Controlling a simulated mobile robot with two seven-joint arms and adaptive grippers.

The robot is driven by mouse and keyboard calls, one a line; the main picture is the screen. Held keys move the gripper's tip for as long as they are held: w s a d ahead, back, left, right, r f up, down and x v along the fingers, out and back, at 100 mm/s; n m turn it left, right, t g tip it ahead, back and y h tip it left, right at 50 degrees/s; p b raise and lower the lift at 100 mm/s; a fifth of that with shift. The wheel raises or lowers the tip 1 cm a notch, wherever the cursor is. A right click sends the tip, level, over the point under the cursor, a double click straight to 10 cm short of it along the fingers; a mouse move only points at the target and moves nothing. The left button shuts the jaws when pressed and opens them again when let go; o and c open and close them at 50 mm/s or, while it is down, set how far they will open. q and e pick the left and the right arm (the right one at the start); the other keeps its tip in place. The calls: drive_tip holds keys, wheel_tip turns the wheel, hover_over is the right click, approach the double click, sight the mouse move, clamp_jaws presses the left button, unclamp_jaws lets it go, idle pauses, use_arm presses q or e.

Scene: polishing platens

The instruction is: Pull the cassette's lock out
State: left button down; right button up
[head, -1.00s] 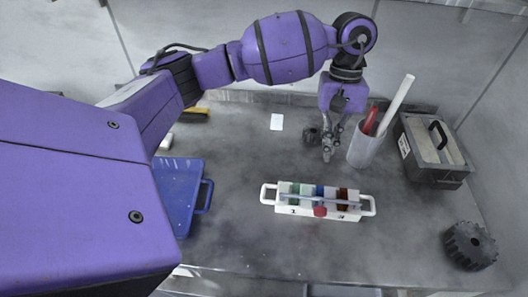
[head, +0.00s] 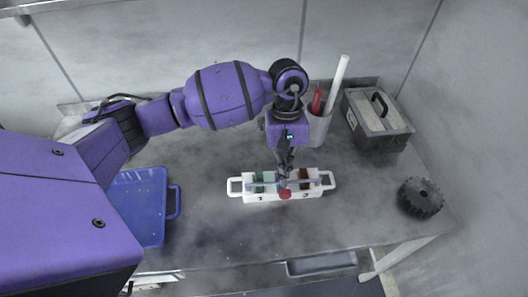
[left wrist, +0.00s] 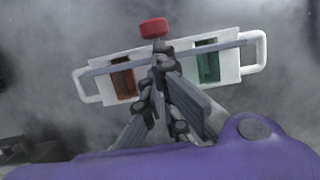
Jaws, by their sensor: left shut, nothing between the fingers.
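The white cassette (head: 258,198) lies on the bench with a handle at each end. It also shows in the left wrist view (left wrist: 250,72). Its lock is a thin grey bar (left wrist: 104,70) running lengthwise over the slots, with a red knob (head: 285,194) at mid-length on the near side; the knob also shows in the left wrist view (left wrist: 153,28). Green and brown pieces sit in the slots. My left gripper (head: 284,180) points down over the cassette's middle, shut and empty. Its fingertips (left wrist: 161,47) look close to the bar by the knob; I cannot tell whether they touch. They hide the middle slots.
A blue tray (head: 165,205) is at the left. A grey cup (head: 318,130) with a red and a white stick stands behind the cassette. A grey lidded box (head: 378,122) is at the back right, a black knobbed wheel (head: 420,198) at the right. The bench in front is clear.

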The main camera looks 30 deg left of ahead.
sight(284, 189)
use_arm(q)
drive_tip(key=shift+r, duration=0.1)
drive_tip(key=shift+s+d, duration=0.65)
drive_tip(key=shift+s, duration=0.25)
